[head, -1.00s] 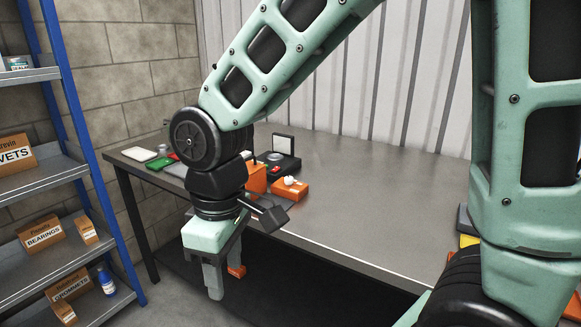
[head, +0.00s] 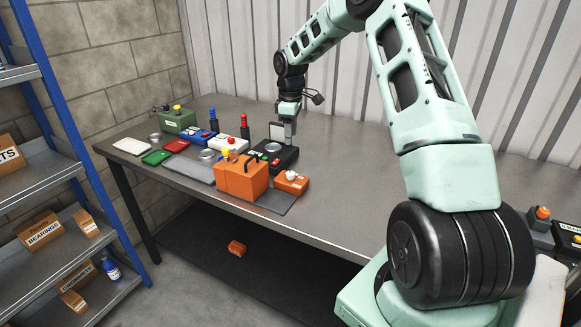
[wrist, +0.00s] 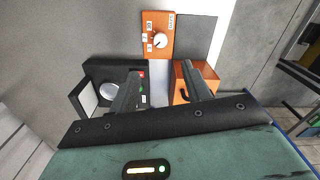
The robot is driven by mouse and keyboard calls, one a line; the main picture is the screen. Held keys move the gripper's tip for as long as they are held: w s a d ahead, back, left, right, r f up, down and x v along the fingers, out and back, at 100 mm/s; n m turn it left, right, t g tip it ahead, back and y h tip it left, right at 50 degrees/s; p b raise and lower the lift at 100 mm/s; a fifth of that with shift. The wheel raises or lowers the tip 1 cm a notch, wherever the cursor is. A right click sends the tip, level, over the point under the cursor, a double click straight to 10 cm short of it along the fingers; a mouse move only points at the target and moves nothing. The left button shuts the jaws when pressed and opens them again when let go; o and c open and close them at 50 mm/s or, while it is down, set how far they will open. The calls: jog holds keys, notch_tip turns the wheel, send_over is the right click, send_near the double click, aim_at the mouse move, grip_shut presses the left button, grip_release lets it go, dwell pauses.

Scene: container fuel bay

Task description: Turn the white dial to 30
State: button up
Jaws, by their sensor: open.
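The white dial (head: 292,174) sits on a small orange box (head: 284,185) near the table's front edge. In the wrist view the dial (wrist: 160,40) shows on its orange panel (wrist: 152,20), with small white labels around it too small to read surely. The dial stands ahead of and between my fingers, apart from them. My gripper (head: 289,133) is above the table by the black device, behind the dial box. In the wrist view my gripper (wrist: 164,84) has its two fingers spread with nothing between them.
A black device with a silver disc (wrist: 109,90) lies left of my fingers in the wrist view. A larger orange case (head: 241,180) stands beside the dial box. Several coloured boxes and red and blue upright tools crowd the table's left. The table's middle right (head: 350,185) is clear.

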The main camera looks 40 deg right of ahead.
aim_at(291, 173)
notch_tip(291, 173, down, 14)
jog(key=p, duration=0.3)
jog(key=shift+a+p, duration=0.1)
jog(key=shift+p, duration=0.3)
jog(key=c, duration=1)
